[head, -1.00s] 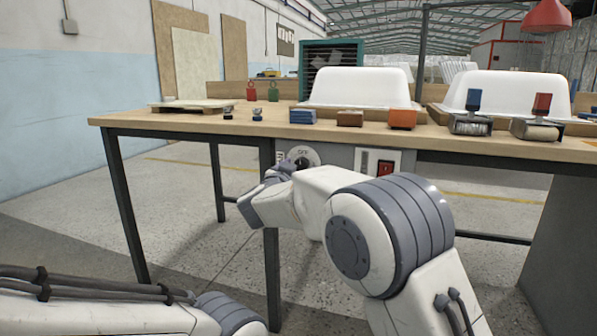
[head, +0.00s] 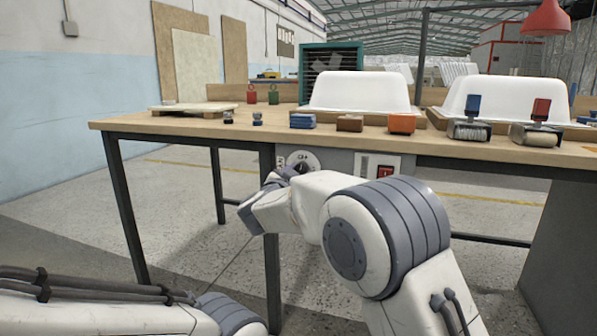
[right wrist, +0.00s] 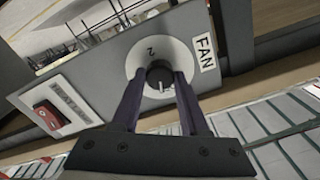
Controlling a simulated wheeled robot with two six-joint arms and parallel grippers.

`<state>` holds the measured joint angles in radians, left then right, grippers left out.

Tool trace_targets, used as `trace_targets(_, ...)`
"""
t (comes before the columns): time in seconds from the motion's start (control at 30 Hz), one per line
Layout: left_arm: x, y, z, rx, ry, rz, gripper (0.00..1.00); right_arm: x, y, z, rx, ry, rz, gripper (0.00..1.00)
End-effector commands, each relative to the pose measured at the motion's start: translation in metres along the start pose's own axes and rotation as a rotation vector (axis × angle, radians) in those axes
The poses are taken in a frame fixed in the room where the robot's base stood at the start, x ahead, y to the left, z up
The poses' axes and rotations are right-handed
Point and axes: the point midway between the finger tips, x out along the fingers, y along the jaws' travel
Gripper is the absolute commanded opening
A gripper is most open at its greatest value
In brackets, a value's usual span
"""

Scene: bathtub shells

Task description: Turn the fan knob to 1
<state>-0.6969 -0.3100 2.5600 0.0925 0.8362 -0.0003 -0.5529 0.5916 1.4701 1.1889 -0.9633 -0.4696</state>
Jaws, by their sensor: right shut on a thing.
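The fan knob (right wrist: 158,78) is a dark round knob on a white dial plate (head: 303,157) fixed to the grey panel under the workbench. The right wrist view shows a "2" on the plate and a "FAN" label (right wrist: 205,53) beside it. My right gripper (right wrist: 160,80) is shut on the knob, one finger on each side. In the head view my right gripper (head: 287,176) partly covers the dial. The "1" mark is not readable, and I cannot tell the knob's exact setting. My left arm shows at the lower left, but its gripper is out of view.
A red rocker switch (head: 385,171) sits on the same panel, right of the dial. The workbench top (head: 260,133) above holds coloured blocks, white tub shells (head: 362,92) and two handled tools. A dark table leg (head: 271,270) stands below the dial.

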Motion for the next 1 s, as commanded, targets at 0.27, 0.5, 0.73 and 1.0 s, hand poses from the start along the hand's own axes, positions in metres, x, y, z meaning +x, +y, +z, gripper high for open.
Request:
trace_targets(0.27,-0.005,0.000,0.000,0.000,0.000,0.000,0.50,-0.001,0.000,0.001,0.261,-0.002,0.002,0.00)
trace_targets(0.5,-0.003,0.000,0.000,0.000,0.000,0.000,0.50,-0.001,0.000,0.002,0.489,-0.002,0.002,0.00)
trace_targets(0.73,0.004,0.000,0.000,0.000,0.000,0.000,0.50,-0.001,0.000,0.003,0.708,-0.002,0.002,0.00)
trace_targets(1.0,0.015,-0.001,0.001,0.000,0.000,0.000,0.50,-0.001,0.000,0.003,0.959,-0.001,0.003,0.00)
